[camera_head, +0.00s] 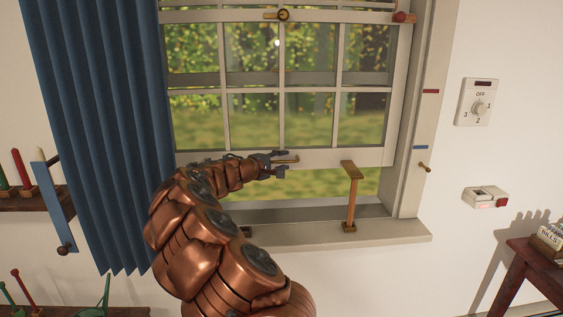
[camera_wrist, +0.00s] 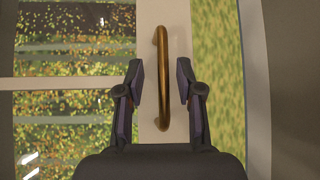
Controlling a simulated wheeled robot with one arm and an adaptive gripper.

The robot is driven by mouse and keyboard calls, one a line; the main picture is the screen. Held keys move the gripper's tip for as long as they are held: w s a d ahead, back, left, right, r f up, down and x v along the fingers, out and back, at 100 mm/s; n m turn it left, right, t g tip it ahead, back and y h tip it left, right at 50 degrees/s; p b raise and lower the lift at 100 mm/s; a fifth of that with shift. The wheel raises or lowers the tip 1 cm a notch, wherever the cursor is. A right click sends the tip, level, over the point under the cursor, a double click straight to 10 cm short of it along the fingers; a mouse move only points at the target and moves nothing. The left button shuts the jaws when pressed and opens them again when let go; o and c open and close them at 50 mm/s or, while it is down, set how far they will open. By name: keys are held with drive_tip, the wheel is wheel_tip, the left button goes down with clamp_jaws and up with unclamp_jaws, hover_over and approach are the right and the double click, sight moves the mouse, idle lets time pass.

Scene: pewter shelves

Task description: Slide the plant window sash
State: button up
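The white window sash (camera_head: 340,158) is raised partway, with a gap showing outdoor greenery between its bottom rail and the sill. A brass handle (camera_wrist: 162,75) is fixed on the bottom rail; in the head view its end (camera_head: 290,160) shows just right of my gripper. My gripper (camera_head: 282,163) is at the rail. In the wrist view my gripper (camera_wrist: 162,88) is open, with one finger on each side of the handle and a gap to each. A wooden prop (camera_head: 352,195) stands on the sill, its flat top near the rail; whether they touch is unclear.
A blue curtain (camera_head: 95,130) hangs left of the window. A brass latch (camera_head: 283,15) and a red-ended peg (camera_head: 403,17) are higher on the window. A small peg (camera_head: 424,167) sticks out of the right frame. A dial (camera_head: 478,102) is on the right wall.

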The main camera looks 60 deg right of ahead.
drive_tip(key=w+a+r, duration=0.1)
drive_tip(key=a, duration=1)
drive_tip(key=shift+w+a+r, duration=0.25)
drive_tip(key=shift+a+r, duration=0.1)
drive_tip(key=s+a+m+y+p, duration=0.35)
drive_tip(key=s+a+y, duration=0.35)
drive_tip(key=s+a, duration=0.75)
drive_tip(key=s+a+f+n+y, duration=0.1)
drive_tip(key=s+a+f+y, duration=0.2)
drive_tip(key=a, duration=0.7)
drive_tip(key=s+a+f+n+y+p, duration=0.1)
drive_tip(key=s+a+f+y, duration=0.2)
drive_tip(key=s+a, duration=0.3)
drive_tip(key=s+a+f+n+y+p, duration=0.1)
drive_tip(key=s+a+f+y, duration=0.2)
drive_tip(key=a, duration=1.1)
drive_tip(key=shift+s+a+f, duration=0.25)
drive_tip(key=shift+s+f, duration=0.1)
drive_tip(key=shift+s, duration=0.35)
drive_tip(key=shift+d, duration=0.15)
